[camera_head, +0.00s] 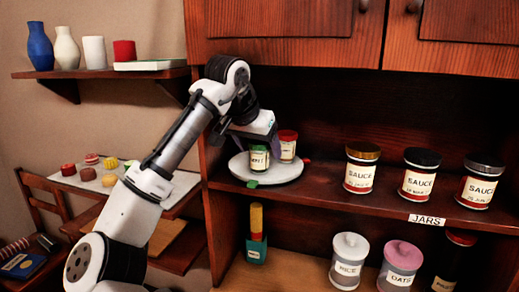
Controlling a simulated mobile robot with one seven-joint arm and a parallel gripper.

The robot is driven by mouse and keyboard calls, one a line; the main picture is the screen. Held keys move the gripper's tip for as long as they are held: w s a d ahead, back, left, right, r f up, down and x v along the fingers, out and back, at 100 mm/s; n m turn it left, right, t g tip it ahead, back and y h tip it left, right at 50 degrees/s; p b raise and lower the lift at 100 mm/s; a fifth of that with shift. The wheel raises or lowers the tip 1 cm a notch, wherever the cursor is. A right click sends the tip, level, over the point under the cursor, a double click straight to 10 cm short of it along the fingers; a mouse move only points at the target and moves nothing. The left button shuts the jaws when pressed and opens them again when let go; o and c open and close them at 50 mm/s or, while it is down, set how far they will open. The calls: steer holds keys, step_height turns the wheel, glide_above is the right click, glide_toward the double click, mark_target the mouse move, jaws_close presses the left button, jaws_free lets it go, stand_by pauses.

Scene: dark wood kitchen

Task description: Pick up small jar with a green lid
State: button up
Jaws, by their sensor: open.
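The small jar with a green lid (258,161) stands upright on a round white tray (277,174) on the cabinet shelf. It has a pale label and sits to the left of a jar with a red lid (287,147). My gripper (257,146) is at the green-lidded jar, reaching in from above and behind it in the picture. It is open. One finger shows between the two jars; the other is mostly hidden, and I cannot tell whether either touches the jar.
Several sauce jars (420,174) stand to the right on the same shelf. Below are a rice jar (348,262), an oats jar (400,266) and a green bottle with a yellow top (256,236). The cabinet's left side panel (212,165) is close to my arm. Cupboard doors (285,20) hang above.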

steer(key=shift+w+d+f, duration=0.15)
steer(key=shift+w+f, duration=0.1)
steer(key=shift+f, duration=0.3)
steer(key=c, duration=1.2)
steer(key=shift+b, duration=0.6)
